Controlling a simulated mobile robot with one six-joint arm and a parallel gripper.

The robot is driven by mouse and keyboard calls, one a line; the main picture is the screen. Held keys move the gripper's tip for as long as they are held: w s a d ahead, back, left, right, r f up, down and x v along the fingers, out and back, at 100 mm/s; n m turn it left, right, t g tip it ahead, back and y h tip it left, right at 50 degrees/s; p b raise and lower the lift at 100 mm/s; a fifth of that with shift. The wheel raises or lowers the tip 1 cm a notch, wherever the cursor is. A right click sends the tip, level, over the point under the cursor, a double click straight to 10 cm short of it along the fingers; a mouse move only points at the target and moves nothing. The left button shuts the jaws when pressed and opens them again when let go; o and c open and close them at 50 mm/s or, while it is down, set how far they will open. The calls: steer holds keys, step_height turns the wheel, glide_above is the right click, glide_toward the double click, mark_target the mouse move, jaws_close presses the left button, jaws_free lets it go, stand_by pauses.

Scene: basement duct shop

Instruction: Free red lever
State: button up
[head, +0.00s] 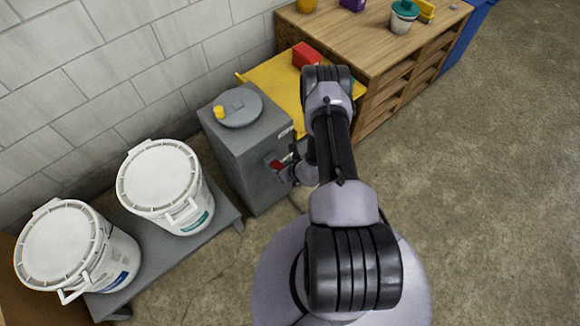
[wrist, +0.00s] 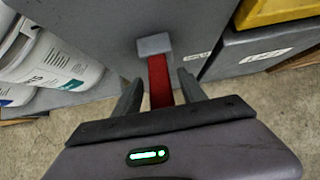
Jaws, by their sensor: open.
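The red lever (wrist: 159,80) sticks out from a small grey block (wrist: 154,44) on the front of a grey cabinet (wrist: 100,25). In the head view the lever (head: 277,165) shows as a small red piece on the front face of the grey cabinet (head: 250,165). My gripper (wrist: 160,88) is open, with one finger on each side of the lever. I see a gap between the lever and each finger. The lever's near end is hidden behind the gripper body. In the head view my arm hides part of the gripper (head: 287,172).
Two white lidded buckets (head: 160,180) (head: 65,250) stand on a low grey bench (head: 222,222) left of the cabinet. A yellow surface (head: 272,88) with a red box (head: 306,55) and a wooden workbench (head: 375,40) stand behind and right. The concrete floor at right is clear.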

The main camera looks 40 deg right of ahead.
steer(key=p+v, duration=0.5)
steer(key=v, duration=1)
steer(key=shift+d+r, duration=0.1)
